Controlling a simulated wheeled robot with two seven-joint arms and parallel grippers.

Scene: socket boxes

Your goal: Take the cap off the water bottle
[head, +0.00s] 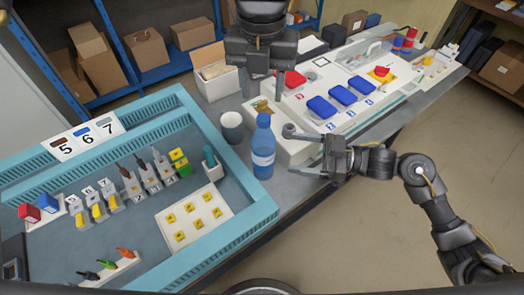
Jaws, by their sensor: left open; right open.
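The water bottle (263,158) is clear blue with a pale label band. It stands upright just outside the right wall of the blue-framed workstation. Its blue cap (264,117) is on top. My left gripper (262,82) is above and behind the bottle in the picture, with open fingers pointing down and nothing between them. My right gripper (292,150) is to the right of the bottle, with open fingers pointing left towards it. It looks empty and apart from the bottle, though the exact gap is hard to judge.
A grey cup (231,126) stands close left of the bottle. The workstation wall (238,178) runs along the bottle's left. A white box (216,80) and a white station with blue and red bins (345,95) stand behind. The table edge is at the front right.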

